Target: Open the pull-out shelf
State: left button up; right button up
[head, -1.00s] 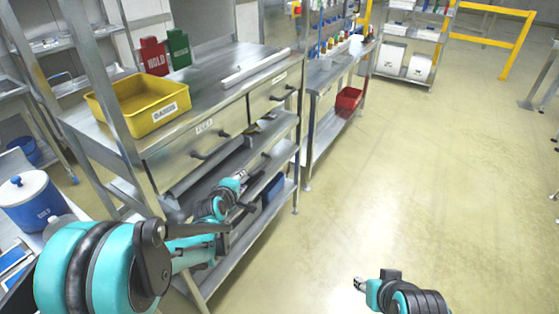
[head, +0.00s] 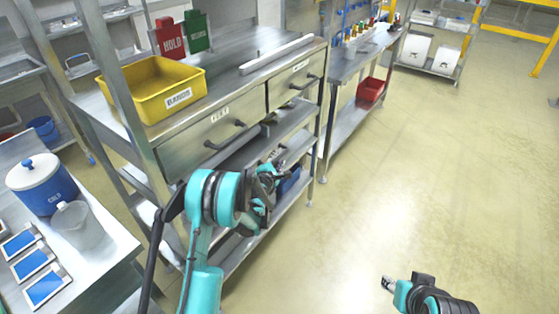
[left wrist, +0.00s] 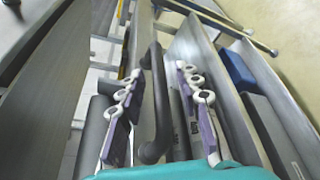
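Under the steel bench's two drawers, the pull-out shelf (head: 295,148) shows as a grey panel, partly hidden behind my arm. My left gripper (head: 273,173) is at its front, low on the bench's right half. In the left wrist view, a black bar handle (left wrist: 158,105) runs between the two spread fingers of the left gripper (left wrist: 158,80). The fingers stand apart on either side of the handle, with gaps visible. My right gripper (head: 388,284) is at the bottom right over open floor, far from the bench; its fingers are too small to read.
Drawers with dark handles (head: 225,137) sit above the shelf. A yellow bin (head: 150,107) stands on the bench top. A side table (head: 105,232) with a blue canister (head: 42,190) is at left. The floor (head: 400,180) at right is clear.

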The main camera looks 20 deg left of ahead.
pick_arm(q)
jog(key=shift+x, duration=0.85)
jog(key=shift+r, duration=0.1)
grip_shut()
jog(key=shift+s+d, duration=0.1)
jog(key=shift+d, duration=0.05)
